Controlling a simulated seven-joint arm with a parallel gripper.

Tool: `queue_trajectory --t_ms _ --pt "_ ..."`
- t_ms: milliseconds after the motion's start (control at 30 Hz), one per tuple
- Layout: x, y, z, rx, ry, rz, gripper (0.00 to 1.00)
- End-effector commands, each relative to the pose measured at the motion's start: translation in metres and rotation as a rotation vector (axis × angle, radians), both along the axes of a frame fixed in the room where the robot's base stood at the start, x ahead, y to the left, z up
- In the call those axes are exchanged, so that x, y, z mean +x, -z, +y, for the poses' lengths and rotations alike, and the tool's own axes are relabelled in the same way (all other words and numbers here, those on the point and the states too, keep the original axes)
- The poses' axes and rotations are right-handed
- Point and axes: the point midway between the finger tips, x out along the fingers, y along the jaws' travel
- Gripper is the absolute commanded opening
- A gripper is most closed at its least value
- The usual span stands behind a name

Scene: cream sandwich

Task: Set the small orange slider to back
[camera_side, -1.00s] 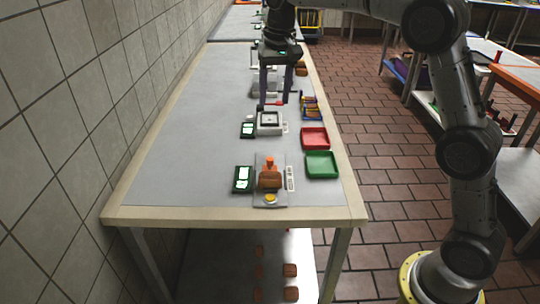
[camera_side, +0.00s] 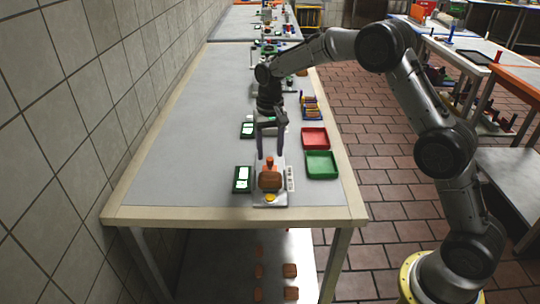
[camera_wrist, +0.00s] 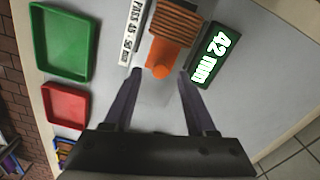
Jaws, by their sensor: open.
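The small orange slider (camera_side: 269,162) stands at the far end of a fixture on the near part of the table, with a ribbed brown-orange block (camera_side: 270,181) just in front of it. In the wrist view the slider's bright orange knob (camera_wrist: 160,72) lies just beyond and between my fingertips, with the ribbed block (camera_wrist: 176,22) past it. My gripper (camera_side: 270,156) is open and points down over the slider's end of the fixture. Its two dark fingers (camera_wrist: 160,74) are spread apart and hold nothing. Whether they touch the knob cannot be told.
A display reading 42 mm (camera_wrist: 215,55) stands beside the fixture, and a printed label strip (camera_wrist: 132,32) lies on its other side. A green tray (camera_side: 321,164) and a red tray (camera_side: 314,138) sit to the right. The table's left side is clear.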

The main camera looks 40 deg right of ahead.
Motion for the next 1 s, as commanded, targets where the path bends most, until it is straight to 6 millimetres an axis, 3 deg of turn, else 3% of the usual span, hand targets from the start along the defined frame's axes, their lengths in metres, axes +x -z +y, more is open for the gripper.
queue_trajectory --t_ms 200,533,867,1000 --pt "0.0 0.02 0.0 0.0 0.0 0.0 0.56" --pt "0.0 0.023 0.0 0.0 0.0 -0.001 0.56" --pt "0.0 0.023 0.0 0.0 0.0 -0.001 0.0" --pt "0.0 0.022 0.0 -0.001 0.0 -0.001 0.0"
